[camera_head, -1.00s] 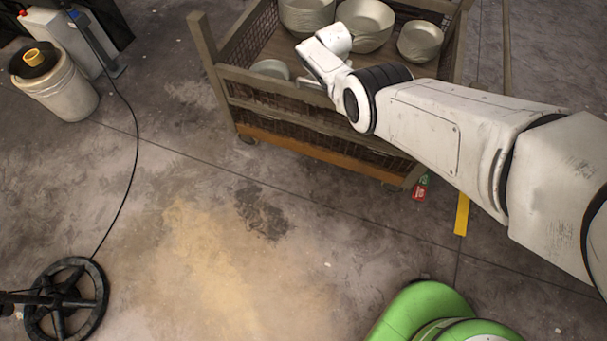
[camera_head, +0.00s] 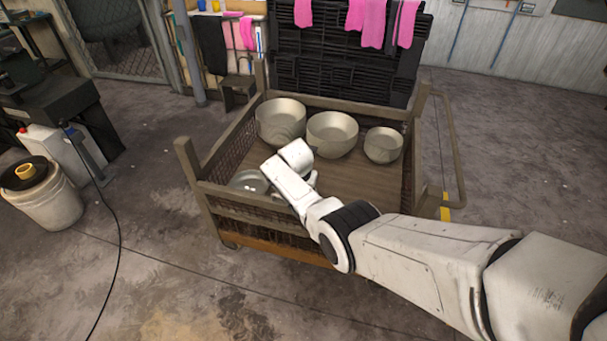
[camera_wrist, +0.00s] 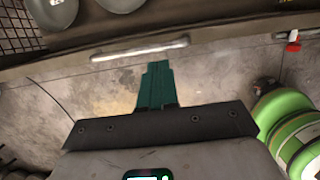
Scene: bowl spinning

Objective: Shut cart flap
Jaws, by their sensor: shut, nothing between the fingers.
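The cart (camera_head: 193,168) is a wooden-floored crate with mesh sides and brown rails in the head view. Its front flap (camera_head: 250,213) has a rail along the top and looks roughly upright; my arm covers its right part, and I cannot tell whether it is fully shut. In the wrist view a brown cart rail (camera_wrist: 225,32) crosses the top, with a pale bar (camera_wrist: 140,49) along it. My gripper (camera_wrist: 158,66) has its green fingers together and empty, pointing toward the bar but apart from it in the picture. In the head view my wrist hides the fingers.
Several metal bowls stand in the cart, including a large one (camera_head: 281,122) and a low one (camera_head: 249,182) near the front. A white bucket (camera_head: 45,198) and a black cable (camera_head: 119,225) are at left. The floor before the cart is clear.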

